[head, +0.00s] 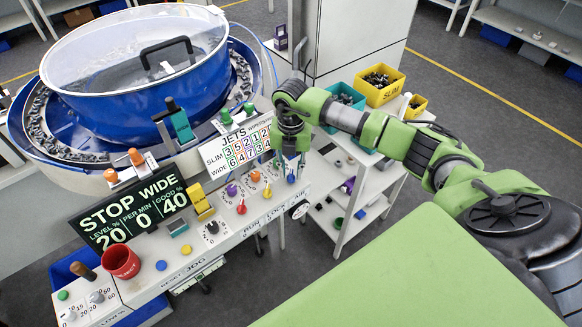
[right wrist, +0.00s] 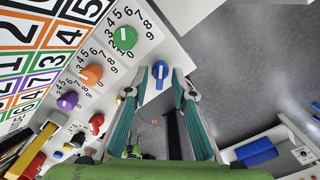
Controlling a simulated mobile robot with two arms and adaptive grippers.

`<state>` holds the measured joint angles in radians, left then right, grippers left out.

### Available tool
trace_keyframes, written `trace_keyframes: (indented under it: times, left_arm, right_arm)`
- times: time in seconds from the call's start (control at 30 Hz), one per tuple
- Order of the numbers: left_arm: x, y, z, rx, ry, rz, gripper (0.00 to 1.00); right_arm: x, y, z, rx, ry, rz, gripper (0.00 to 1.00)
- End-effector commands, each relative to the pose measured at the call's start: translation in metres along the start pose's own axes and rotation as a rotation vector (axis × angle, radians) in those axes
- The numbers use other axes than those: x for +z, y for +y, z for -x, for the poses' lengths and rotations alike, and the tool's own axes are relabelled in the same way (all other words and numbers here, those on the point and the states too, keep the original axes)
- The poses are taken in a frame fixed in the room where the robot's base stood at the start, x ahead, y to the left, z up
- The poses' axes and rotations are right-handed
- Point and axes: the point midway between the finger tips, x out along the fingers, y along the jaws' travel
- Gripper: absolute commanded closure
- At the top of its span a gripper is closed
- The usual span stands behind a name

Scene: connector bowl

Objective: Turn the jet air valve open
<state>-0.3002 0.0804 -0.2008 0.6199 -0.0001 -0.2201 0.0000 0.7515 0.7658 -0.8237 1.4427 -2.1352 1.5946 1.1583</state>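The jet air valve appears to be the blue knob (head: 291,178) at the right end of the white control panel (head: 232,228), above the word AIR on its front edge. In the right wrist view the blue knob (right wrist: 160,72) has its bar pointing roughly up the picture. My right gripper (head: 292,160) is just above the knob in the head view. In the right wrist view its two teal fingers (right wrist: 160,82) are apart, one on each side of the knob, with gaps showing. Contact cannot be told. My left gripper is not in view.
Orange (right wrist: 91,74), green (right wrist: 125,38) and purple (right wrist: 67,102) numbered knobs sit close beside the blue knob. The JETS chart (head: 243,147) stands behind them. A blue bowl feeder (head: 140,95) is at the back left. A white shelf cart (head: 345,215) stands right of the panel.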

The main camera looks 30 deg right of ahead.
Motion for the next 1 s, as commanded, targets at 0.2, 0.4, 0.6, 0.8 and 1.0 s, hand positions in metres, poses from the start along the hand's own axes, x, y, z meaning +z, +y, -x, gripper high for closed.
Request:
trace_keyframes:
  times: [0.2, 0.4, 0.6, 0.8, 1.0]
  left_arm:
    - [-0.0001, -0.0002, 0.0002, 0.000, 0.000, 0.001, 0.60]
    - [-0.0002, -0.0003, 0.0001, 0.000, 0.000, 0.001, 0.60]
    - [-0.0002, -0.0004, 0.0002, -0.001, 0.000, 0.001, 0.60]
    - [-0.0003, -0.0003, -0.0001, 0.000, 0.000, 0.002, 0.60]
    - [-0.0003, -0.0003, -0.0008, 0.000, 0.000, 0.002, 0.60]
  right_arm:
    - [-0.0003, -0.0001, -0.0023, -0.001, 0.000, 0.001, 0.76]
    - [-0.0003, -0.0001, -0.0019, 0.000, 0.001, 0.000, 1.00]
    - [-0.0002, -0.0001, -0.0017, 0.000, 0.001, -0.001, 1.00]
    - [-0.0001, 0.0000, -0.0015, 0.000, 0.001, -0.035, 1.00]
    - [0.0001, 0.0000, -0.0013, 0.001, 0.001, -0.139, 1.00]
